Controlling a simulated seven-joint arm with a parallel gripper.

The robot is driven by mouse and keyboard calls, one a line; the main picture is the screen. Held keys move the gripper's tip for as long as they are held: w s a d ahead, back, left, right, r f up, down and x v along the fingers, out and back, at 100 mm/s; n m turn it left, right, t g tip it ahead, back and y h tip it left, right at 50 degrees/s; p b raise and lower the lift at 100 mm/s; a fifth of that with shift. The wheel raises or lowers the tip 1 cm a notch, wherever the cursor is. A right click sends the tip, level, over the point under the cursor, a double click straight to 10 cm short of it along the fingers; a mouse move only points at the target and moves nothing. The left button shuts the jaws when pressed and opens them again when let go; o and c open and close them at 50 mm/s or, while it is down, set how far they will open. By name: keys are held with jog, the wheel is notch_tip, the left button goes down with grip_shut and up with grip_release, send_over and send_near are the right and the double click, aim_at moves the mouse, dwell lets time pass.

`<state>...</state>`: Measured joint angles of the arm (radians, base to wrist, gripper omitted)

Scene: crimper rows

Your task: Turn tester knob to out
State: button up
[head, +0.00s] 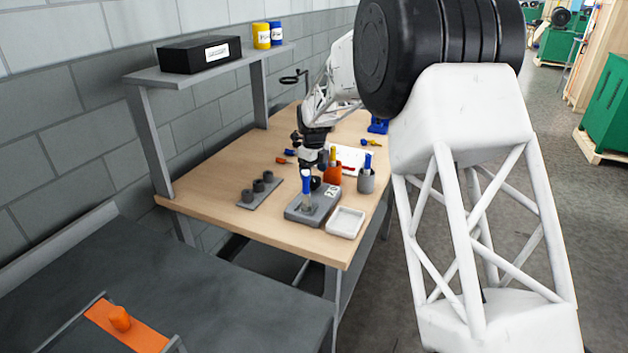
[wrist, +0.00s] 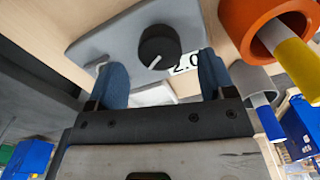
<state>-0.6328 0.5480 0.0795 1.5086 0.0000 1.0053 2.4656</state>
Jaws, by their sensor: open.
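The tester is a flat grey box (head: 318,207) near the front of the wooden bench, also in the wrist view (wrist: 100,40). Its round black knob (wrist: 158,46) bears a white pointer line, which points down-left in the wrist view. A white label reading 2.0 (wrist: 187,64) sits beside the knob. My gripper (wrist: 161,62) is open, with its blue fingers on either side of the knob and slightly short of it in the picture. I cannot tell whether they touch it. In the head view one blue finger (head: 306,183) shows over the tester.
An orange cup (head: 332,174) and a grey cup (head: 366,182) holding coloured-handled tools stand close behind the tester. A white tray (head: 346,222) lies to its right. A grey rack with dark cups (head: 252,200) is to its left. The bench's left front corner is clear.

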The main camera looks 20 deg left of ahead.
aim_at(314, 179)
jog(key=shift+f, duration=1.75)
jog(key=c, duration=0.9)
jog(key=shift+n, duration=0.3)
